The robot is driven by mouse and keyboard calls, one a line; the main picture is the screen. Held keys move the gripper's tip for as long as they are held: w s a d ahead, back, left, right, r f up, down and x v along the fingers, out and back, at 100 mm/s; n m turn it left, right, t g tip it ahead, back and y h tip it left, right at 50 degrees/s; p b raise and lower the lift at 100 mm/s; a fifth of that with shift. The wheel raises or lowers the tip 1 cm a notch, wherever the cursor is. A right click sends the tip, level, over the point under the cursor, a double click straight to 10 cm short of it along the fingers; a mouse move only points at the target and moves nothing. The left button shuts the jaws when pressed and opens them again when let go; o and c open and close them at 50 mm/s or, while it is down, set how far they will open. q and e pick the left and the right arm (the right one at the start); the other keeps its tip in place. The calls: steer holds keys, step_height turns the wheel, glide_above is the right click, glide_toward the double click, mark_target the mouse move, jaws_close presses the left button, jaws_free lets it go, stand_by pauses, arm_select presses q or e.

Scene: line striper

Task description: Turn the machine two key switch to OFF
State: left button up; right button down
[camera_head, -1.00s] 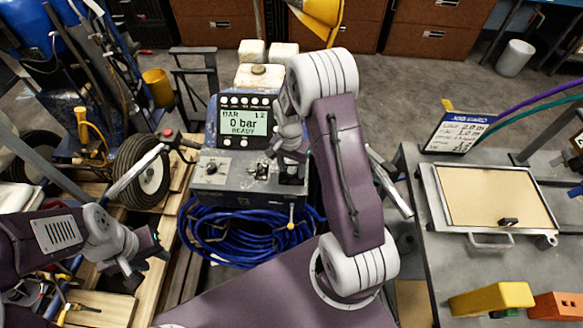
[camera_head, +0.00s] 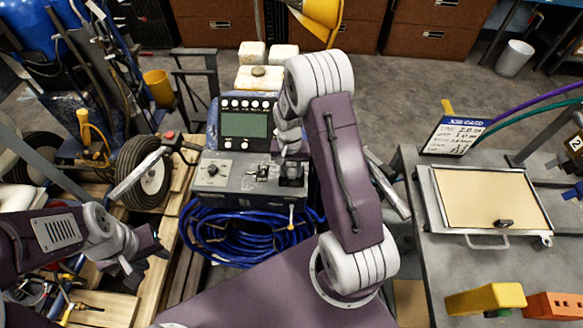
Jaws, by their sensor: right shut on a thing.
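The machine's control box (camera_head: 235,187) stands in the middle with a knob (camera_head: 214,170) and a small switch (camera_head: 262,172) on its sloped front. Its display (camera_head: 243,124) above is dark and blank. My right gripper (camera_head: 290,172) is at the right end of the box front, shut on the key switch, which its fingers and wrist mostly hide. The key's angle cannot be made out. My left gripper (camera_head: 135,268) hangs at lower left, away from the box; its fingers are too small and dark to judge.
A coiled blue hose (camera_head: 238,232) hangs below the box. A wheel (camera_head: 143,170) and a handlebar (camera_head: 135,180) are to its left. A grey table (camera_head: 480,265) on the right holds a framed board (camera_head: 487,198) and a job card sign (camera_head: 455,135).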

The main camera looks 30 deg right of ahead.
mark_target(291, 173)
steer(key=n+p, duration=0.1)
steer(key=n, duration=0.3)
steer(key=shift+r+n+p, duration=0.15)
steer(key=shift+n+p, duration=0.15)
steer(key=shift+p, duration=0.1)
steer(key=shift+n+p, duration=0.5)
steer(key=shift+n, duration=1)
steer(key=c, duration=1.1)
jaws_free()
steer(key=shift+o, duration=0.2)
step_height(291, 173, up, 9)
steer(key=shift+a, duration=0.15)
steer(key=shift+s, duration=0.1)
